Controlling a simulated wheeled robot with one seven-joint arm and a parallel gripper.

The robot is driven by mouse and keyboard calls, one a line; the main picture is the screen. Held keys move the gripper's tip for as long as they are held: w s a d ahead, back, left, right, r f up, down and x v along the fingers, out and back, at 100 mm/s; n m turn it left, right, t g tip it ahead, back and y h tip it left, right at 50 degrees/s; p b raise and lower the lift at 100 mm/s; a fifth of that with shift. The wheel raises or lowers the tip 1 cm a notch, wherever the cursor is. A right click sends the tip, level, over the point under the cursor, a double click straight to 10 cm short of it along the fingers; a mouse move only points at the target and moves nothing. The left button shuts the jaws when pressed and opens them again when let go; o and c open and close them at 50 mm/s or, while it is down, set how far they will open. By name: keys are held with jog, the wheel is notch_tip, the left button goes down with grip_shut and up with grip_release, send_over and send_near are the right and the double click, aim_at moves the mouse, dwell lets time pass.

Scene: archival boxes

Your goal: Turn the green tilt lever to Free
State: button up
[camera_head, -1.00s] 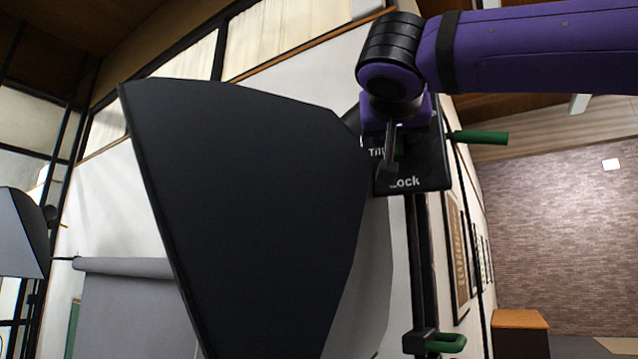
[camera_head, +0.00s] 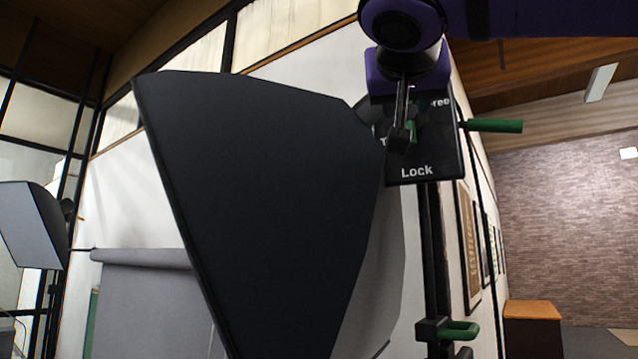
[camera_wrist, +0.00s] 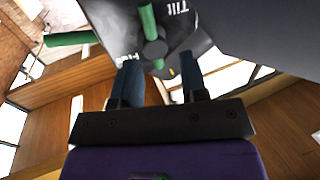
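The black tilt plate (camera_head: 425,165) has white labels: "Lock" at the bottom, "Free" partly covered at upper right and "Tilt" mostly covered at left. The green tilt lever (camera_head: 412,130) is mostly hidden behind my gripper (camera_head: 404,135) in the head view. In the wrist view the lever (camera_wrist: 148,22) runs from a dark round hub toward the top edge, with a short green end below the hub. My gripper (camera_wrist: 158,62) is open, its two fingers apart on either side below the hub. Whether a finger touches the lever cannot be told.
A large black lamp shade (camera_head: 265,190) stands close to the left of the plate. Another green handle (camera_head: 495,126) sticks out to the right. A black stand pole (camera_head: 432,250) runs down to a lower green handle (camera_head: 460,331).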

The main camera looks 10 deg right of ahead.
jog(key=shift+v, duration=2.1)
jog(key=s+r, duration=0.2)
jog(key=s, duration=0.5)
jog(key=s+d+r, duration=0.1)
jog(key=s+r, duration=0.1)
jog(key=s, duration=0.5)
jog(key=shift+s+d+r, duration=0.25)
jog(key=shift+r, duration=0.1)
